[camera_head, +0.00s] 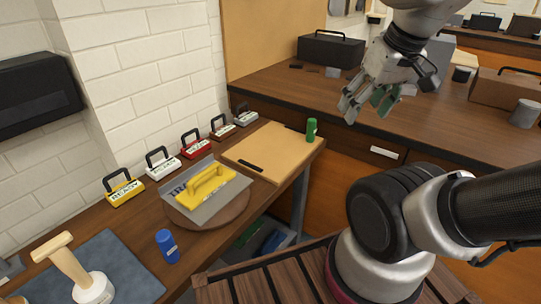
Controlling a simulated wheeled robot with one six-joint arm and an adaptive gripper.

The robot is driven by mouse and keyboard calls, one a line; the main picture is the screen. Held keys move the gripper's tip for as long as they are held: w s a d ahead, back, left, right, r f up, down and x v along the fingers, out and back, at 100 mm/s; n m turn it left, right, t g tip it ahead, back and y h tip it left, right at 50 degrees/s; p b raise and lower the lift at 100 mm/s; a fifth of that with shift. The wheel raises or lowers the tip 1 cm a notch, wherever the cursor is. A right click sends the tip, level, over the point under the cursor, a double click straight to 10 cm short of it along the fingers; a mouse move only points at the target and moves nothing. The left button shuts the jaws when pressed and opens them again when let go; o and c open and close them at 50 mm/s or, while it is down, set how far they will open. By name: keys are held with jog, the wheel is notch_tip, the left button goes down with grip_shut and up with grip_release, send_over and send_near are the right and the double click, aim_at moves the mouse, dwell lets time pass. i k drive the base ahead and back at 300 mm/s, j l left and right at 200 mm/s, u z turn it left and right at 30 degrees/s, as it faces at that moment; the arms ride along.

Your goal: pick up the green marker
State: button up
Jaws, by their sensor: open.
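A short green cylinder (311,131), which looks like the green marker, stands upright near the far right corner of a tan board (265,145) on the wooden bench. My gripper (367,107) is in the upper right, apart from the cylinder, to its right and higher in the picture. Its fingers are spread and point down. A dark green patch shows at the right finger; I cannot tell whether it is part of the gripper. No object shows clearly between the fingers.
A black toolbox (331,49) is on the back bench. My arm covers the lower right.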

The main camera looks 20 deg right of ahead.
aim_at(311, 130)
jog(key=k+l+u, duration=0.2)
jog(key=l, duration=0.25)
jog(key=k+l+u, duration=0.2)
jog(key=l, duration=0.2)
jog(key=k+l+u, duration=0.15)
jog(key=l, duration=0.25)
jog(key=k+l+u, duration=0.2)
jog(key=l, duration=0.15)
jog(key=i+l, duration=0.25)
jog(key=l, duration=0.15)
